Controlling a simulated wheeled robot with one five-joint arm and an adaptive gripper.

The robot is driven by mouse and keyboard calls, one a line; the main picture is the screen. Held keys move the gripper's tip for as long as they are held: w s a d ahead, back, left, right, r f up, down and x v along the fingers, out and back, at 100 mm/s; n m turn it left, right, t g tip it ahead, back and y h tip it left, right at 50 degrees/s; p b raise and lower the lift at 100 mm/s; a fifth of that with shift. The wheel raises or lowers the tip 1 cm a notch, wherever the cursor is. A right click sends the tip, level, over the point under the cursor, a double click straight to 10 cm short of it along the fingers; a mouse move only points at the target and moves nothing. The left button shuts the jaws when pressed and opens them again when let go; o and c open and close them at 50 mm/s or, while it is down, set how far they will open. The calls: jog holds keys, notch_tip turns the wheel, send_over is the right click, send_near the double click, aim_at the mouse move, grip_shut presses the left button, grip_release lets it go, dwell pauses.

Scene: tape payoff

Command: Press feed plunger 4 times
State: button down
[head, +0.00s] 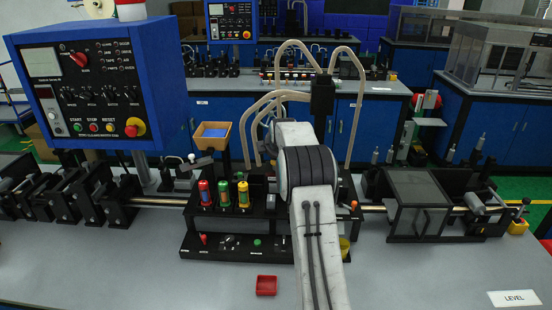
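My white arm (318,235) rises from the bottom edge and reaches over the middle of a black bench machine (205,245). Its dark ribbed joint hides the part of the machine behind it. I cannot pick out the feed plunger with certainty. Three upright coloured cylinders, red (205,193), green (224,193) and yellow-green (243,194), stand in the machine left of my arm. A lower front panel has a red-tipped lever (203,239) and a green button (257,242).
A blue control box (95,85) with knobs and a red stop button (134,127) stands at left. A clear-covered unit (418,205) is at right. The grey bench (120,265) is bare at front left.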

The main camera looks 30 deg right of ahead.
jog(key=shift+f+b, duration=0.45)
jog(key=shift+f, duration=0.25)
jog(key=shift+r, duration=0.15)
dwell(0.5)
jog(key=shift+r+p, duration=1.35)
jog(key=shift+r, duration=0.4)
jog(key=shift+r, duration=0.1)
jog(key=shift+r+p, duration=2)
jog(key=shift+r, duration=0.45)
jog(key=c, duration=1.9)
grip_release()
grip_shut()
